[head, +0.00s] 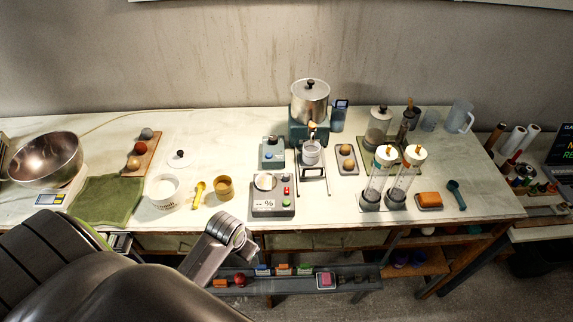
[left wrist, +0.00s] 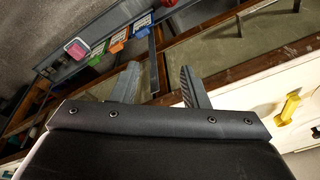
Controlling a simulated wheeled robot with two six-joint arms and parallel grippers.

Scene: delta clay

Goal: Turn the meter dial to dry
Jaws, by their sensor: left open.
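A grey box-shaped device (head: 272,204) with a "%" label, a round white face, and small red and green buttons stands near the table's front edge. A smaller teal device (head: 272,153) with a blue round part stands behind it. I cannot tell for certain which one is the meter, and any dial markings are too small to read. In the left wrist view my left gripper (left wrist: 158,80) has its two fingers apart with nothing between them. It points toward a lower shelf area, away from both devices. My right gripper is not in view.
A white bowl (head: 163,190), a yellow scoop (head: 198,194) and a tan cup (head: 224,188) stand left of the grey device. A metal pot (head: 310,98) and clear cylinders (head: 373,186) stand right. Below the front edge is a rail (head: 350,280) with coloured items.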

